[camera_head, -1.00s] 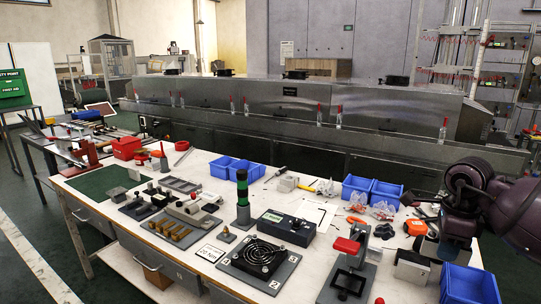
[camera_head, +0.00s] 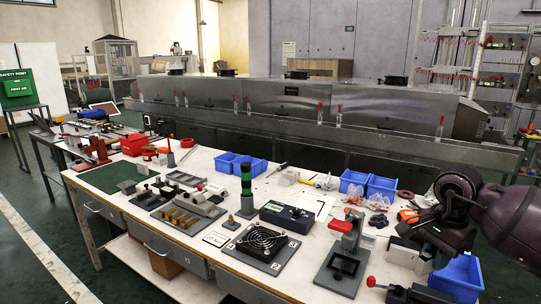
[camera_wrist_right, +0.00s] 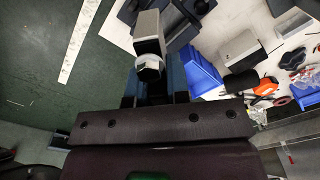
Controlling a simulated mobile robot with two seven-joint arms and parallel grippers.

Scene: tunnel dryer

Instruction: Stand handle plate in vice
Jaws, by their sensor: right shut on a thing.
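My right gripper (camera_head: 428,234) is at the right end of the workbench, above and beside a blue bin. In the right wrist view its fingers (camera_wrist_right: 152,85) are shut on a pale grey metal piece with a white rounded end, taken as the handle plate (camera_wrist_right: 148,35). What looks like the vice (camera_head: 415,294), dark with a red-knobbed lever, is at the bench's front edge and partly cut off. A dark body beyond the held piece in the wrist view (camera_wrist_right: 185,22) may be the vice; the plate appears apart from its jaws. My left gripper is out of view.
A blue bin (camera_head: 458,278) and a grey block (camera_head: 403,251) stand close to the right gripper. A red-handled fixture (camera_head: 342,264) stands left of the vice. An orange tool (camera_head: 407,215) and two blue bins (camera_head: 368,184) lie farther back. A fan plate (camera_head: 262,242) sits mid-bench.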

